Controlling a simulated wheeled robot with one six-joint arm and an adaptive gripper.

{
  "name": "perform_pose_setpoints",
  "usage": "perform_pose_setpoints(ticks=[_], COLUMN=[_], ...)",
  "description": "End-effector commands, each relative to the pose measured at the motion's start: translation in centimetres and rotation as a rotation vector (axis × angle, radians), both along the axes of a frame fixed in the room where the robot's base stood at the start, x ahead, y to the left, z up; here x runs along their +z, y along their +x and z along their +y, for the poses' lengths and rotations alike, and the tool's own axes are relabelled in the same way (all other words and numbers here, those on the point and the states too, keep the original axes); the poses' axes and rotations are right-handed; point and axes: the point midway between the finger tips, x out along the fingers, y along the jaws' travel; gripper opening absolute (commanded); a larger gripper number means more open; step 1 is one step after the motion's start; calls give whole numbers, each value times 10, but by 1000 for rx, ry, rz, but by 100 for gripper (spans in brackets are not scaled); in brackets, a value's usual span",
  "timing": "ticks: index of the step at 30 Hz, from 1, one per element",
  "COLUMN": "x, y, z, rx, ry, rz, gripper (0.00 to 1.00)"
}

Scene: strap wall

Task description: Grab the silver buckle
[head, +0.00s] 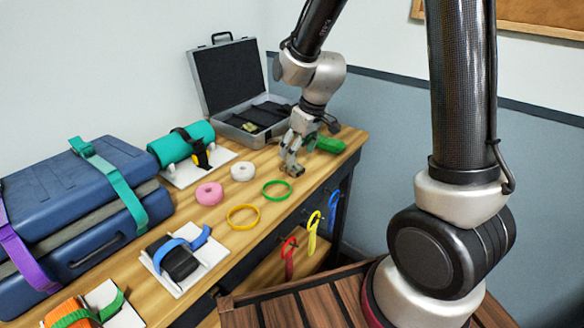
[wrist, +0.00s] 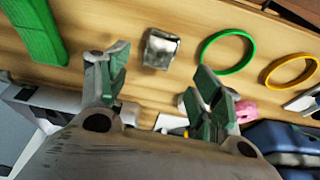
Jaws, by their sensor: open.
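The silver buckle (wrist: 161,48) is a small, shiny metal block lying on the wooden table. In the wrist view it sits just beyond the gap between my fingertips, nearer the left finger. My gripper (wrist: 157,75) is open, with green-padded fingers spread apart and nothing between them. In the head view my gripper (head: 291,166) points down, low over the table; I cannot make the buckle out there, as the gripper seems to hide it.
A green ring (head: 276,189) and a yellow ring (head: 243,217) lie beside the gripper. A green strap bundle (head: 329,145) lies at the table's right edge. White tape (head: 243,172), pink tape (head: 209,194) and an open case (head: 240,95) are to the left and behind.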

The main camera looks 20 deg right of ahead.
Motion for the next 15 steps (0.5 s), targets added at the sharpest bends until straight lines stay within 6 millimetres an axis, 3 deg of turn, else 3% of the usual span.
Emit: perform_pose_setpoints(ticks=[9,15], x=[-45,-58], y=[14,18], z=[6,8], rx=[-1,1], ry=[-1,-2], rz=[4,0], gripper=[65,65])
